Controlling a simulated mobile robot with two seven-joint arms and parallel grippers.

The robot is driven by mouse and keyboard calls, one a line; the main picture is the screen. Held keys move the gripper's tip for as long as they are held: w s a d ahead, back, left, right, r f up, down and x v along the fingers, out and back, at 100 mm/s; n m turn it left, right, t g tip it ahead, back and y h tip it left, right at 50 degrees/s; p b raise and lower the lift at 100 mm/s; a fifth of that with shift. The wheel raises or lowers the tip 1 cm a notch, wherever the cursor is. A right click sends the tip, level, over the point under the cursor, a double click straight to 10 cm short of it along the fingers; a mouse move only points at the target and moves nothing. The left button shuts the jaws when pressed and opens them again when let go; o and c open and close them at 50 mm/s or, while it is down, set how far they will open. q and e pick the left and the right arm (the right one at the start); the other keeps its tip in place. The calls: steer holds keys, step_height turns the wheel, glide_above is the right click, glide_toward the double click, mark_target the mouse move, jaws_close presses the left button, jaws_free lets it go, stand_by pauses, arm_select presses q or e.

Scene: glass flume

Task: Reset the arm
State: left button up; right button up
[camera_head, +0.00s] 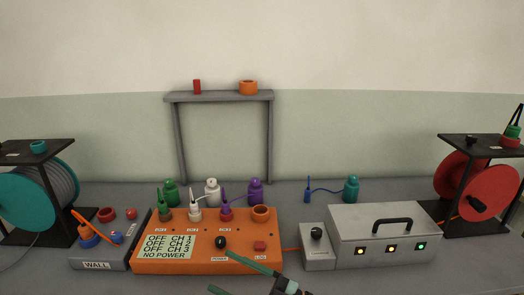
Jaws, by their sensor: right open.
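My right gripper (221,273) shows at the bottom centre, with teal fingers spread apart. It is open, with nothing seen between the fingers. Its upper fingertip shows in front of the lower part of the orange console (150,264), just below a black knob (221,242). I cannot tell whether it touches the console. The console's display (168,246) reads OFF for its channels and NO POWER. The rest of my right arm is mostly cut off by the bottom edge. My left gripper is not in view.
A grey WALL box (97,265) stands left of the console. A small grey switch box (317,259) and a silver case (385,223) with lit lamps stand right. Cable reels (40,195) (470,190) flank the table. Bottles and a grey frame (220,97) stand behind.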

steer(key=d+f+m+t+h, duration=0.9)
steer(key=d+f+m+h, duration=0.35)
steer(key=m, duration=0.25)
steer(key=s+d+f+m+g+h, duration=0.2)
steer(key=s+d+f, duration=0.3)
steer(key=s+f, duration=0.3)
steer(key=s+d+f+m+g+h+p, duration=0.1)
steer(key=s+d+f+m+g+h, duration=0.1)
steer(key=s+f, duration=0.6)
steer(key=d+g+h, duration=0.1)
steer(key=d+g, duration=0.1)
steer(key=d, duration=0.1)
steer(key=shift+s+m+h+p, duration=0.3)
steer(key=shift+s+h, duration=0.05)
